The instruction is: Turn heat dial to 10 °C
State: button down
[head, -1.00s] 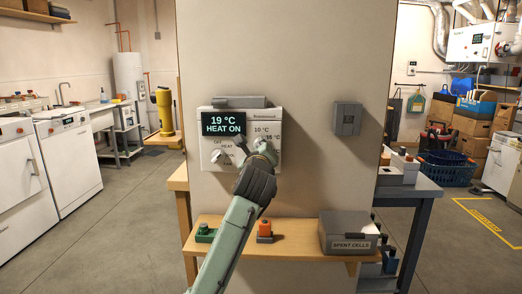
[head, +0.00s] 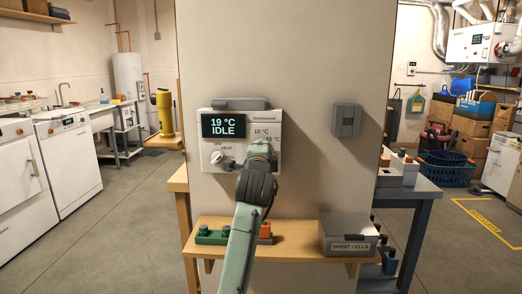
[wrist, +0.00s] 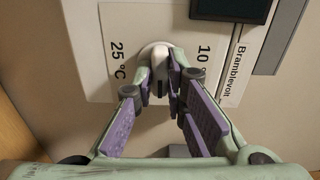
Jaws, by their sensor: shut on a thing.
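The white thermostat panel (head: 290,150) is on the wall post. Its dark display (head: 223,126) reads "19 °C IDLE". The labels "10 °C" and "15 °C" show on its right half. My gripper (head: 262,150) is at the right-hand dial and hides most of it in the head view. In the wrist view, my gripper (wrist: 161,88) is shut on the pale round heat dial (wrist: 153,50), between the "25 °C" and "10 °C" labels. The exact dial setting cannot be read. A second knob (head: 217,157), by "OFF" and "HEAT", sits at the panel's lower left.
A wooden shelf (head: 300,245) below the panel holds a green block (head: 212,237), an orange item (head: 265,229) and a grey "SPENT CELLS" box (head: 349,231). A grey wall box (head: 347,120) is to the right. The wall between panel and box is bare.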

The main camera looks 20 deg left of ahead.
jog(key=shift+n+p, duration=1.85)
jog(key=shift+n, duration=6.85)
jog(key=c, duration=1.6)
grip_release()
jog(key=v, duration=1.2)
jog(key=shift+r, duration=0.1)
